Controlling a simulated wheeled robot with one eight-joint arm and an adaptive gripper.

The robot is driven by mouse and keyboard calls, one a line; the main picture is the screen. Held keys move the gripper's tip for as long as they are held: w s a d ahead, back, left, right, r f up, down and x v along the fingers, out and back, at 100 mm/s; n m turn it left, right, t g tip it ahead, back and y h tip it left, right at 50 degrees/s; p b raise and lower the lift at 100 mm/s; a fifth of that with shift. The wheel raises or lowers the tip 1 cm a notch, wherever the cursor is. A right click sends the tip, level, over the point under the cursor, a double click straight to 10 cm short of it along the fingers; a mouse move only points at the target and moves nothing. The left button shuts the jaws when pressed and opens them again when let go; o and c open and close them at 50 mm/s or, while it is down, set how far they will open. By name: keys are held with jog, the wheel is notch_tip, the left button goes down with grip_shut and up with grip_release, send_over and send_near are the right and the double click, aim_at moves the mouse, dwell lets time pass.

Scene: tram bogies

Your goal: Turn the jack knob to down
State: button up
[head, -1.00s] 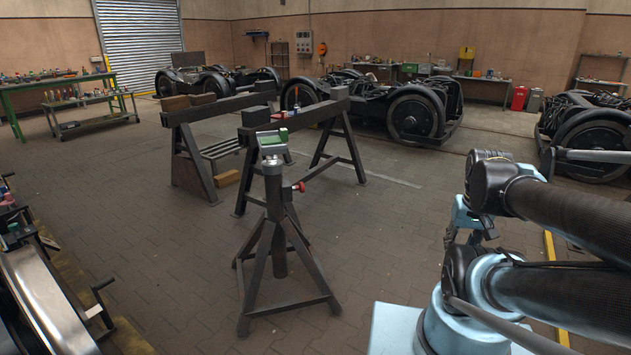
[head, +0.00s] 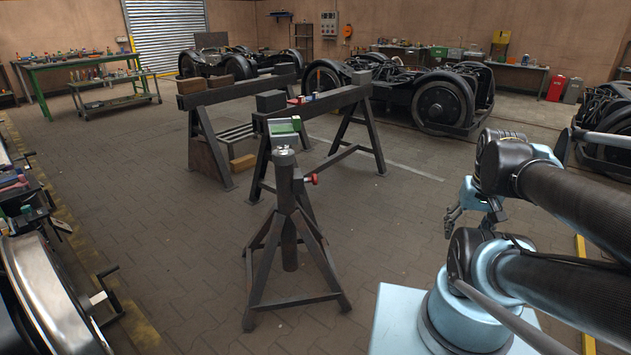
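A dark metal jack stand (head: 287,236) on splayed legs stands upright in the middle of the floor, ahead of me. Its red knob (head: 312,179) sticks out to the right from the upper part of the post. The knob's exact setting is too small to read. My gripper (head: 470,220) is at the right, beside my folded arm, well apart from the knob. Its fingers look spread, with nothing between them.
Trestles with dark beams (head: 330,98) stand just behind the jack. A green-topped device (head: 285,126) shows above the jack head. A bogie wheel with a crank handle (head: 102,293) is at the left front. The floor around the jack's front is clear.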

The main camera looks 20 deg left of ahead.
jog(key=w+a+r+m+g+y, duration=0.1)
jog(key=w+a+r+m+y, duration=0.1)
jog(key=w+a+r, duration=0.45)
jog(key=w+a+r+m+g+y, duration=0.1)
jog(key=w+a+r+m+y, duration=0.2)
jog(key=w, duration=0.6)
jog(key=w+a+f+m+g+y, duration=0.2)
jog(key=w+a+y, duration=0.1)
jog(key=w+a, duration=0.8)
jog(key=w+a+f+m+g+y, duration=0.1)
jog(key=w+a+m+y, duration=0.15)
jog(key=w+a, duration=0.8)
jog(key=w+a+f+m+g+y, duration=0.2)
jog(key=w+a+f+g+y, duration=0.15)
jog(key=w+f, duration=0.85)
jog(key=g+y, duration=0.2)
send_near(315, 178)
jog(key=shift+m, duration=0.45)
jog(key=x, duration=0.3)
jog(key=w+f+x, duration=0.1)
jog(key=x, duration=0.2)
jog(key=a+x, duration=0.1)
jog(key=x, duration=0.2)
jog(key=shift+w+a+f, duration=0.15)
jog(key=shift+a, duration=0.15)
